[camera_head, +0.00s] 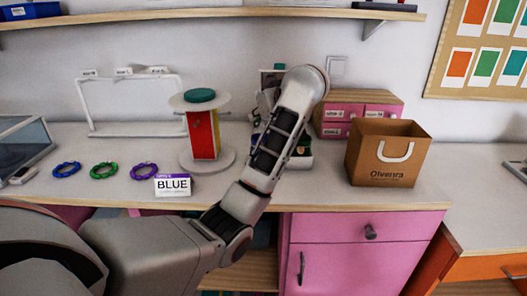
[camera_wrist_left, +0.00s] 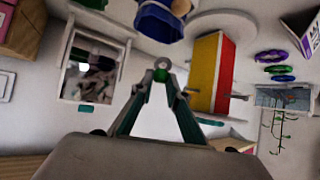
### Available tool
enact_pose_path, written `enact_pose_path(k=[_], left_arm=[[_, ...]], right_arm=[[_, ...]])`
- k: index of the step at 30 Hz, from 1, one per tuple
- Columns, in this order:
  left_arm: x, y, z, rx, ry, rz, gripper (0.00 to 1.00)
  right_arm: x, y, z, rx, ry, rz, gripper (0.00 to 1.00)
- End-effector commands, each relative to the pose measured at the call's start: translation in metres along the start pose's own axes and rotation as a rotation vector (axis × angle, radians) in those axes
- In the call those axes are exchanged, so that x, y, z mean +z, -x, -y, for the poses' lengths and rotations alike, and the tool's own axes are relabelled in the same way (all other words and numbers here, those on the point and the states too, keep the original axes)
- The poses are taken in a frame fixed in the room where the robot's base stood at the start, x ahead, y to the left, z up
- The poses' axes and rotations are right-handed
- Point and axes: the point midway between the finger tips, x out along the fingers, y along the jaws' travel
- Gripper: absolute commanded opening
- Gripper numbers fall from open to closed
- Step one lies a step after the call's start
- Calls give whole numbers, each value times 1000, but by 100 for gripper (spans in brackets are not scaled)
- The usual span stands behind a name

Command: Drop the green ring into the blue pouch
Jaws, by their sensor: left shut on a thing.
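The blue pouch (camera_wrist_left: 155,24) is just beyond the fingertips at the top of that view, apart from the ring. In the head view my left arm reaches over the table to the back, and its wrist hides the gripper, the ring and most or all of the pouch. My right gripper is not in view.
Blue (camera_head: 67,169), green (camera_head: 103,170) and purple (camera_head: 138,171) beaded loops lie on the table at left. A BLUE card (camera_head: 173,186), a red and yellow stand (camera_head: 203,140), a paper bag (camera_head: 387,155) and pink drawers (camera_head: 345,112) stand around the arm.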

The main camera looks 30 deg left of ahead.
Motion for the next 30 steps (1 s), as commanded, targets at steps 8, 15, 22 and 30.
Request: enact_pose_path(k=[8,15,22,30], left_arm=[[0,0,0,0,1,-1,20],[0,0,0,0,0,-1,35],[0,4,0,1,1,0,35],[1,46,-2,7,3,2,35]], right_arm=[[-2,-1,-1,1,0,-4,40],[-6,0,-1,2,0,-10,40],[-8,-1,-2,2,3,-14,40],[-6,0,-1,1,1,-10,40]])
